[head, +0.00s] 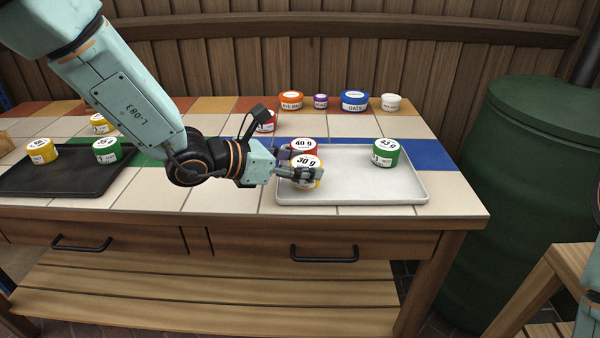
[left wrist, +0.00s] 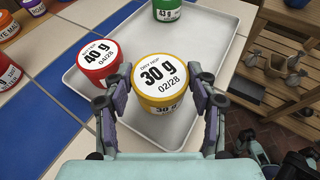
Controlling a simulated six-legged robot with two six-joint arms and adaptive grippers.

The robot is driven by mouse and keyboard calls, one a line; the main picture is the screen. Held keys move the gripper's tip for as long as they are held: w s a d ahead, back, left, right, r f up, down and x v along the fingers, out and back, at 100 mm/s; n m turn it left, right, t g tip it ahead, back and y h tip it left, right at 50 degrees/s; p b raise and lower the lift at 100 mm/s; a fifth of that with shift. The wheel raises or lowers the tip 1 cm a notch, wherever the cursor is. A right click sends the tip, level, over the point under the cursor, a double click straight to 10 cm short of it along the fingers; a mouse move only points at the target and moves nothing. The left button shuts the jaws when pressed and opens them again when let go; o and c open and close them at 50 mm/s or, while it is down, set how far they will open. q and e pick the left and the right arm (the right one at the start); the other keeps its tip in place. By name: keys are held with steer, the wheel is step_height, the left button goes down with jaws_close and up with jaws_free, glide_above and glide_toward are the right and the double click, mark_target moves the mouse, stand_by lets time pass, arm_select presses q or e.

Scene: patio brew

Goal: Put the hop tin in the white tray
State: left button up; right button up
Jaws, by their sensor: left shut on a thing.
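A yellow hop tin (head: 307,162) with a white lid marked 30 g is between the fingers of my left gripper (head: 310,174). In the left wrist view, the tin (left wrist: 160,80) reads DRY HOP, 30 g, 02/28, and the fingers (left wrist: 160,100) grip it from both sides. It is over the left part of the white tray (head: 350,180); I cannot tell whether it touches the floor. A red 40 g tin (head: 303,145) is just behind it, and a green 43 g tin (head: 386,152) stands at the tray's right.
A black tray (head: 60,180) with yellow and green tins lies at the left. Orange, purple, blue and white tubs (head: 354,101) line the back of the tiled bench, with a red one (head: 265,122) nearer. The white tray's middle is bare. A green barrel (head: 530,190) stands at the right.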

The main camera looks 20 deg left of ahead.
arm_select(q)
steer(key=shift+w+a+f, duration=0.1)
steer(key=shift+f, duration=0.6)
steer(key=shift+a+r, duration=0.1)
steer(key=shift+a, duration=0.05)
steer(key=shift+f+b, duration=0.2)
steer(key=shift+b, duration=0.1)
steer(key=o, duration=1.1)
steer(key=shift+r, duration=0.1)
